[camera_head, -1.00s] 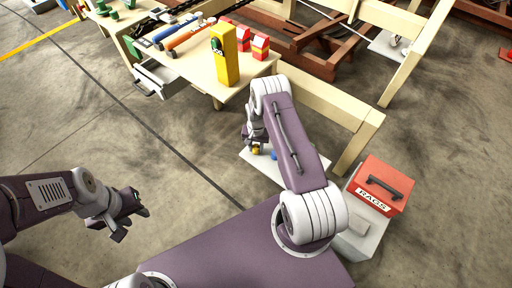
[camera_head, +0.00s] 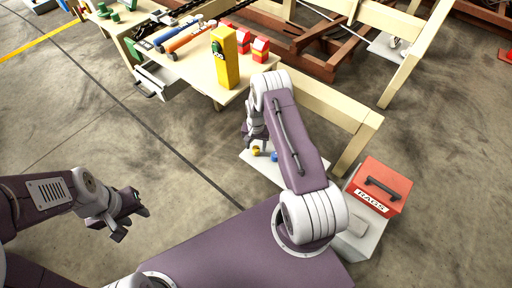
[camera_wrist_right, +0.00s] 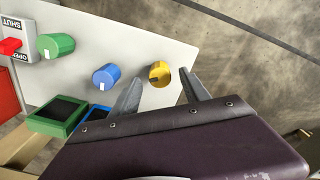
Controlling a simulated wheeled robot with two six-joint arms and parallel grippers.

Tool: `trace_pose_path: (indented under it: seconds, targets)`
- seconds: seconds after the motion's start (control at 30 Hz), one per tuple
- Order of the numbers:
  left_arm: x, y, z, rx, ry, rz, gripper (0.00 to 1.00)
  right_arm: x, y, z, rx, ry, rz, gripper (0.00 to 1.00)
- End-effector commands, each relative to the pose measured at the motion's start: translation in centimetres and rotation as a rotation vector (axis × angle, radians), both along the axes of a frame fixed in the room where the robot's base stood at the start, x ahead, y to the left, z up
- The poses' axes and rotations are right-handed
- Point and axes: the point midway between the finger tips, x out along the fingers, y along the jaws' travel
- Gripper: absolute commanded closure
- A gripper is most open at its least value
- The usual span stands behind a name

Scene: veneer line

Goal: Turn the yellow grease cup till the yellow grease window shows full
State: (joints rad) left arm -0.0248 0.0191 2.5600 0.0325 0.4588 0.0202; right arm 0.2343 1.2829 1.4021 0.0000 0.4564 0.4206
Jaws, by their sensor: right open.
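The yellow grease cup (camera_wrist_right: 160,72) is a round knob on a pale panel (camera_wrist_right: 110,29), at the end of a row with a blue cup (camera_wrist_right: 106,76) and a green cup (camera_wrist_right: 56,45). The yellow cup also shows in the head view (camera_head: 256,151). My right gripper (camera_wrist_right: 159,79) is open, its fingers pointing towards the panel on either side of the yellow cup in the picture; I cannot tell whether they touch it. It also shows in the head view (camera_head: 252,134). The yellow grease window is not visible. My left gripper (camera_head: 132,211) hangs away at the left, apparently empty.
Dark windows in green (camera_wrist_right: 60,115) and blue (camera_wrist_right: 93,114) frames stand below their cups. A red lever (camera_wrist_right: 10,46) sits by SHUT and OPEN labels. A red RAGS box (camera_head: 380,186) stands right of my right arm. A tool table (camera_head: 195,78) is behind.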

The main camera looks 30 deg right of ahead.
Motion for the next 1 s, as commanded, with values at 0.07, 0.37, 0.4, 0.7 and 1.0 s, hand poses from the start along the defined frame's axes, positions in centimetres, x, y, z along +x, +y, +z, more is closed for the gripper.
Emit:
trace_pose_path:
  seconds: [0.07, 0.37, 0.4, 0.7, 1.0]
  targets:
    - [0.0, 0.0, 1.5, 0.000, 0.000, 0.000, 0.64, 0.1, 0.0, 2.6, 0.000, -0.002, 0.000, 0.46]
    - [0.0, 0.0, 2.6, 0.000, 0.000, 0.000, 0.64, 0.0, 0.0, 6.0, 0.001, 0.001, 0.000, 0.46]
    - [0.0, 0.0, 2.6, 0.000, 0.000, 0.000, 0.64, 0.0, 0.0, 6.0, 0.000, 0.000, 0.000, 0.46]
    - [0.0, 0.0, 2.6, 0.000, 0.000, 0.000, 0.64, 0.0, 0.0, 5.9, 0.001, 0.001, 0.000, 0.46]
    - [0.0, 0.0, 2.6, 0.000, 0.000, 0.000, 0.64, -0.3, 1.4, 9.7, -0.002, -0.016, 0.067, 0.46]
